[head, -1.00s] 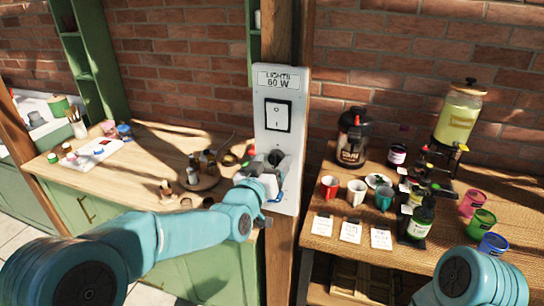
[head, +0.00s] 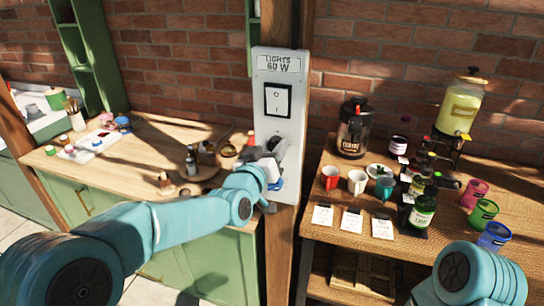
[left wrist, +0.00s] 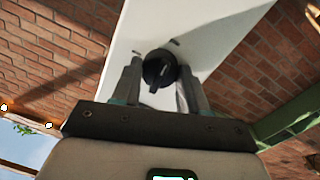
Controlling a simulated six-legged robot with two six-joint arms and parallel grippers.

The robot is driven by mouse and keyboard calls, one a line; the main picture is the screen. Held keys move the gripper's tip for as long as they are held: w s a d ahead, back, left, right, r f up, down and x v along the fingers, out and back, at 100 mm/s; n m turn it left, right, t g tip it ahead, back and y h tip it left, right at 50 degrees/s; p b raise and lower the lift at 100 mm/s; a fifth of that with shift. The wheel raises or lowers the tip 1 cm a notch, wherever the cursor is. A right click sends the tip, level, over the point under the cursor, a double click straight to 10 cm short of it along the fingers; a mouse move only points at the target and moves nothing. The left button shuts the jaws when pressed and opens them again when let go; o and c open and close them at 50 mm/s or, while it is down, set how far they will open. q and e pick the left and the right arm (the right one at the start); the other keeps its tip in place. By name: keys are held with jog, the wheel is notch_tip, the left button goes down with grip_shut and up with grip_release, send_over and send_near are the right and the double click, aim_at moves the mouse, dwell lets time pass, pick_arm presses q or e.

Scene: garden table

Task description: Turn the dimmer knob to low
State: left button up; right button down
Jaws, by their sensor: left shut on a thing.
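A white switch panel (head: 289,195) is fixed to a wooden post, with a label reading "LIGHTS 60 W" and a black-framed rocker switch (head: 278,101). My left gripper (head: 277,150) is at the panel below the switch and largely covers the dimmer knob there. In the left wrist view the round black knob (left wrist: 159,69) sits between the two fingers of my left gripper (left wrist: 160,82), which are shut on it. Small dark marks show on the panel near the knob. My right gripper is out of view; only part of my right arm shows at lower right.
A wooden counter (head: 130,150) with a round tray of small bottles lies left of the post. A wooden table (head: 330,235) at right holds mugs, cards, bottles, coloured cups, a coffee maker (head: 353,128) and a drink dispenser (head: 458,108).

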pick_arm(q)
jog(key=shift+f+n+t+y+b, duration=0.15)
jog(key=shift+n+t+y+b, duration=0.15)
jog(key=shift+n+b, duration=3.95)
jog(key=shift+f+n+t+y+b, duration=0.1)
jog(key=shift+n+t+y+b, duration=0.15)
jog(key=shift+n+b, duration=4)
jog(key=shift+n+p, duration=0.35)
jog(key=shift+n, duration=0.15)
jog(key=o, duration=1)
jog(key=shift+s+a, duration=0.1)
jog(key=shift+o, duration=0.2)
